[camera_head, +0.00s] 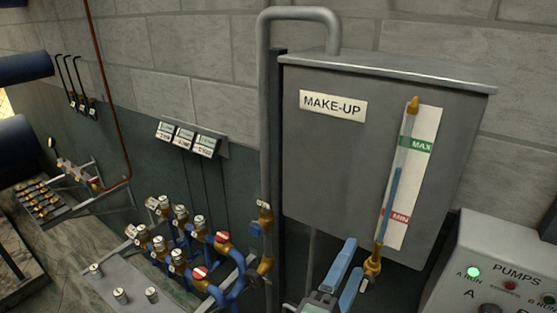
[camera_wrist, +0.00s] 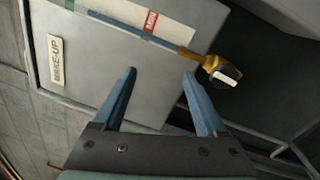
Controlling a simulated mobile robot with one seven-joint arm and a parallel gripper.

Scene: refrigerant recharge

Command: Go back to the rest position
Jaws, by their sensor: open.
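My gripper (camera_head: 341,280) shows at the bottom of the head view, with two blue fingers spread apart and nothing between them. It is in front of the lower part of the grey MAKE-UP tank (camera_head: 335,165). The brass valve (camera_head: 372,268) at the foot of the tank's sight glass (camera_head: 393,190) is just to the right of the fingers. In the wrist view, my gripper (camera_wrist: 158,98) is also open and empty. There the brass valve (camera_wrist: 215,68), with a pale handle end, lies beyond the right finger, apart from it.
A PUMPS panel (camera_head: 500,262) with a lit green lamp stands at the right. Brass valves with red and blue handles (camera_head: 180,235) crowd the lower left. A grey vertical pipe (camera_head: 266,130) runs beside the tank. A thin red pipe (camera_head: 103,80) runs down the far wall.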

